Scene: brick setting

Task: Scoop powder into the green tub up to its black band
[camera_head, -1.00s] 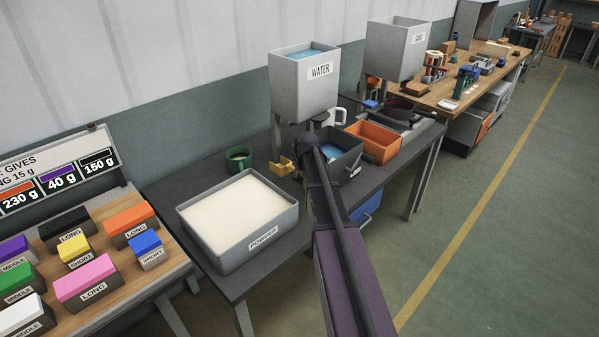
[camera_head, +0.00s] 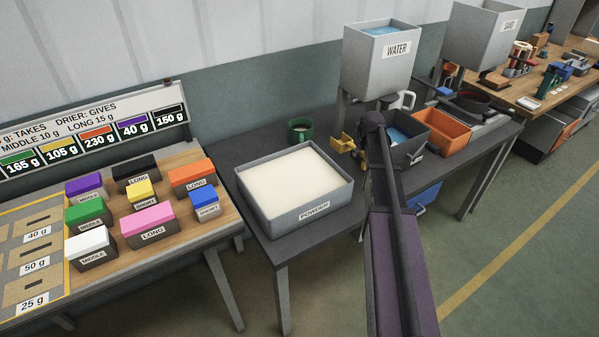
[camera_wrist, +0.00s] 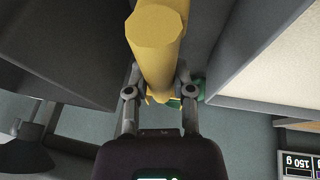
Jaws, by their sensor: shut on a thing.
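My gripper (camera_wrist: 157,96) is shut on a yellow scoop (camera_wrist: 158,45), which it grips by the handle. In the head view the scoop (camera_head: 343,142) is above the dark table, right of the green tub, with my arm partly over the gripper. Part of the tub shows behind the fingers in the wrist view (camera_wrist: 197,90). The grey powder box (camera_head: 316,211) holds white powder (camera_head: 292,178) with a nearly flat surface.
Right of the powder box are a grey bin with blue contents (camera_head: 405,152), an orange bin (camera_head: 443,132) and the WATER hopper (camera_head: 378,67). A SAND hopper (camera_head: 486,40) stands further right. Coloured blocks (camera_head: 150,215) lie on the left bench.

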